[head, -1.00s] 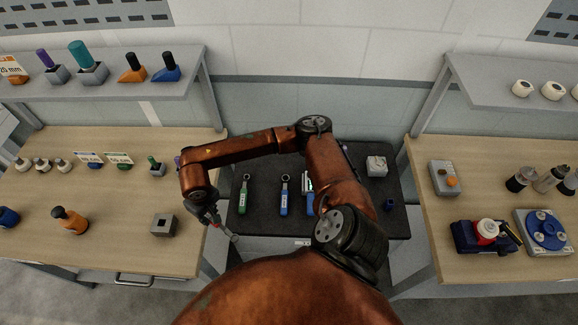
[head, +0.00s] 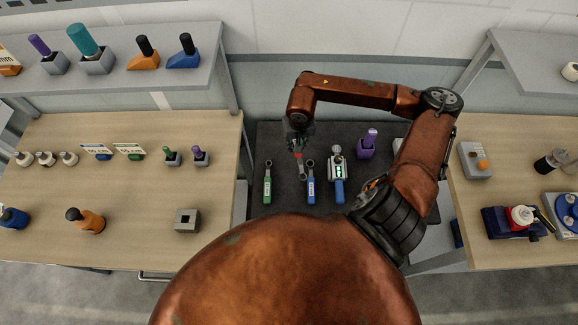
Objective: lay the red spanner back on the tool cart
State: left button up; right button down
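My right gripper (head: 299,146) is over the far left part of the tool cart's dark top (head: 385,172). It is shut on the red spanner (head: 302,170). Only a small red patch and the grey ring end show below the fingers; the gripper hides the rest. The ring end points toward me, between a green spanner (head: 267,186) and a blue spanner (head: 311,187) lying on the cart. I cannot tell whether the red spanner touches the cart top. My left gripper is not in view.
Wooden benches flank the cart on the left (head: 130,190) and right (head: 515,185). Shelves (head: 120,80) rise behind them.

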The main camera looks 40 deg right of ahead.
jog(key=s+d+r+m, duration=0.2)
jog(key=s+d+r, duration=0.2)
jog(key=d, duration=0.4)
jog(key=w+a+f, duration=0.1)
jog(key=w+f, duration=0.1)
jog(key=w, duration=0.2)
jog(key=w+a+f, duration=0.1)
jog(key=w+f, duration=0.2)
jog(key=w, duration=0.1)
jog(key=w+a+f, duration=0.1)
jog(key=w+f, duration=0.1)
jog(key=w, duration=0.2)
jog(key=shift+a+f, duration=0.2)
jog(key=shift+a, duration=0.05)
jog(key=shift+w+a+f+p, duration=0.1)
jog(key=shift+w+f+p, duration=0.25)
jog(key=shift+f, duration=0.1)
notch_tip(320, 180, down, 3)
jog(key=shift+w+f+p, duration=0.1)
jog(key=shift+p, duration=0.25)
jog(key=shift+f, duration=0.1)
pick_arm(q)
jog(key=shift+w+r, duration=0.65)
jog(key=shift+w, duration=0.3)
